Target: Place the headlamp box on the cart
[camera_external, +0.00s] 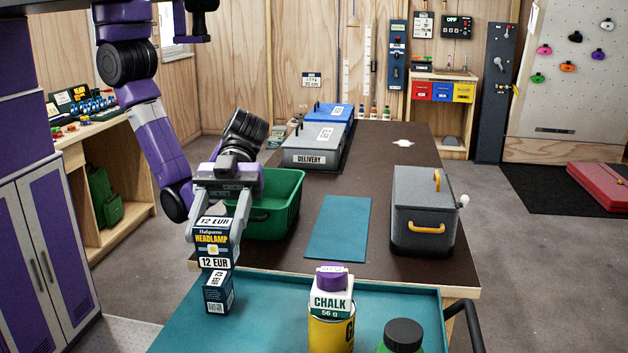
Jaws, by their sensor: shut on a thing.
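The headlamp box (212,243) is dark with yellow "HEADLAMP" lettering and white "12 EUR" labels. My gripper (214,229) points down and is shut on its sides. The held box is in front of the table's near left corner and above the teal-topped cart (268,318) in the foreground. A second dark box (219,294) with a "12 EUR" label stands on the cart directly below the held box in the picture. I cannot tell whether the two boxes touch.
A white chalk container (333,301) with a purple lid, a yellow can (331,334) and a black-lidded green bottle (403,338) are on the cart. Behind, the table holds a green crate (287,214), teal mat (338,228) and grey case (423,211). The cart's middle is clear.

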